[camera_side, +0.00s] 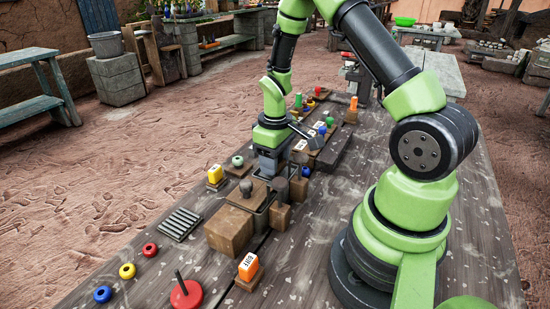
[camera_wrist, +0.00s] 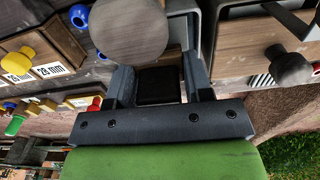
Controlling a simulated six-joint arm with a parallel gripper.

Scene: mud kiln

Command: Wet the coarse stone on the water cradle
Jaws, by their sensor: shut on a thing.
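My gripper (camera_wrist: 158,84) is shut on a dark, nearly black block (camera_wrist: 158,92), which shows between the fingers in the wrist view. I cannot tell from its surface whether this is the coarse stone. In the side view my gripper (camera_side: 269,168) points down, low over a grey-rimmed tray (camera_side: 262,207) with brown blocks at it. The gripper hides what it holds there. A slatted grey rack (camera_side: 179,223) lies to the left. I cannot tell for sure which of these is the water cradle.
Grey round knobs (camera_side: 280,186) stand close beside the gripper; one large grey knob (camera_wrist: 128,28) shows in the wrist view. A brown block (camera_side: 229,231) is in front.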

